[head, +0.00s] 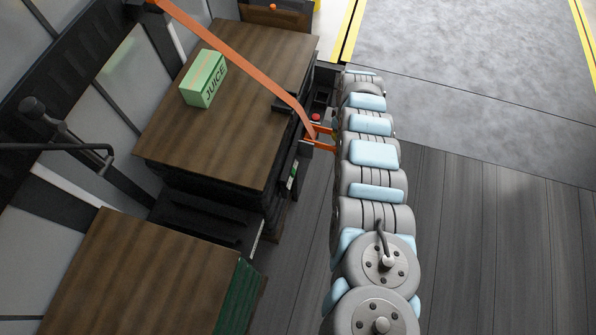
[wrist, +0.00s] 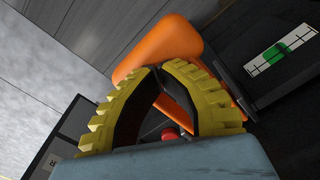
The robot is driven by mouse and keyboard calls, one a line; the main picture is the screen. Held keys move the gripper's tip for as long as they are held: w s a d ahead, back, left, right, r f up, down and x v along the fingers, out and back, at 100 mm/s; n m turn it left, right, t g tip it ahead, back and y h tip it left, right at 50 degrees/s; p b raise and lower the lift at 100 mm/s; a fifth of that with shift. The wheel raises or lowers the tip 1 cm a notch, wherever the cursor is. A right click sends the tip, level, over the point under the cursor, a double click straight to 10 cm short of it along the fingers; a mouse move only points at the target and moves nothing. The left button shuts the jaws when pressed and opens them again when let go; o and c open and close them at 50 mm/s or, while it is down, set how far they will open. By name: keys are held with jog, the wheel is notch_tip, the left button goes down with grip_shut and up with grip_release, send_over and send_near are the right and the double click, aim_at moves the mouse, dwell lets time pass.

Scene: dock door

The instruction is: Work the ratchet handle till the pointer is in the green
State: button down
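The ratchet handle (head: 321,131) is orange and sits at the lower end of the orange strap (head: 236,62), close to the left side of my arm. In the wrist view the ratchet handle (wrist: 158,48) is large, just beyond my fingertips. My gripper (wrist: 158,72) has yellow ribbed fingers whose tips nearly meet against the handle's near side; I see no handle clearly clamped between them. The gauge (wrist: 281,54) is a white plate with a green band and dark lines; I cannot tell which line is the pointer. My arm hides the gripper in the head view.
A green juice box (head: 203,79) stands on a brown wooden-topped crate (head: 245,130). Another brown-topped crate (head: 150,280) is at the lower left. A red button (head: 315,117) is near the ratchet and shows between my fingers. The floor on the right is clear.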

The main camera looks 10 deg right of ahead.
jog(key=shift+r+p, duration=2.95)
jog(key=shift+r, duration=0.35)
jog(key=shift+r+p, duration=2.4)
jog(key=shift+r, duration=0.1)
